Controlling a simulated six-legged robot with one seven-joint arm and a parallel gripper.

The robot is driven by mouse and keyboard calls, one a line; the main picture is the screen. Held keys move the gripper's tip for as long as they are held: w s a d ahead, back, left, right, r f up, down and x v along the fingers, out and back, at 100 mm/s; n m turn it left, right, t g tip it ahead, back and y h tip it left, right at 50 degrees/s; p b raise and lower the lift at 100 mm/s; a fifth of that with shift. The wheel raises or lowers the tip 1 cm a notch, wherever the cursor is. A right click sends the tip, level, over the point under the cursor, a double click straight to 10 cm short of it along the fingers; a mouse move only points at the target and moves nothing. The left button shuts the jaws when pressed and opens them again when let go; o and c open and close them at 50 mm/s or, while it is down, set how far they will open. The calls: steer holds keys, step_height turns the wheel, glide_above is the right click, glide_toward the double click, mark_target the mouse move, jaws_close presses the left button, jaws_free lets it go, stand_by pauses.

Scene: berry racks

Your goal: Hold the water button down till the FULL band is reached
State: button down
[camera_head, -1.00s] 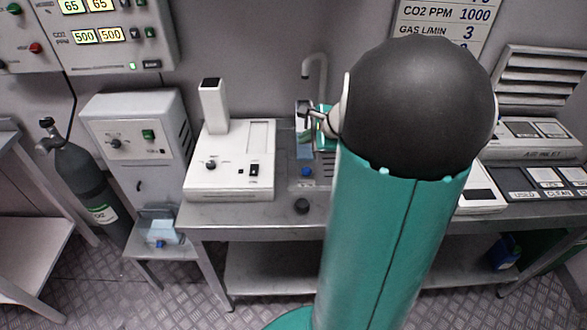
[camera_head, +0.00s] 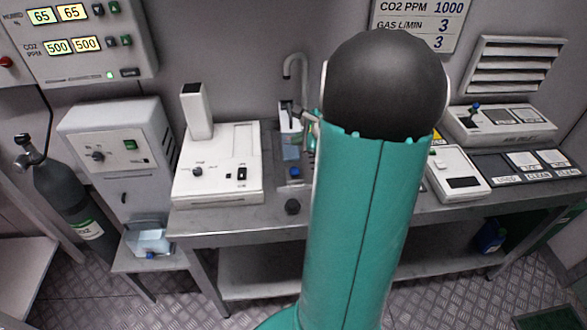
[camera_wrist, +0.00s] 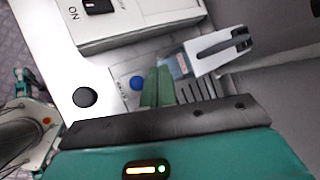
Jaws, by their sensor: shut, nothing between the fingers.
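The blue water button (camera_head: 295,172) sits on the grey sink unit on the bench. In the wrist view the blue button (camera_wrist: 137,83) shows just left of my gripper (camera_wrist: 158,72), whose two green fingers are together and empty. The fingertips appear close to the button, but I cannot tell whether they touch it. A pale, bluish container (camera_wrist: 178,64) stands beyond the fingertips, beside a white slotted bracket (camera_wrist: 218,50). No FULL band or water level can be read. In the head view my arm hides most of the gripper.
Another white device (camera_head: 460,174) stands to the right.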

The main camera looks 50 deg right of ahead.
mark_target(297, 171)
steer(key=shift+w+a+f, duration=0.1)
steer(key=shift+f, duration=3.85)
steer(key=shift+f, duration=0.1)
steer(key=shift+f, duration=0.35)
steer(key=shift+f, duration=0.5)
stand_by(3.1)
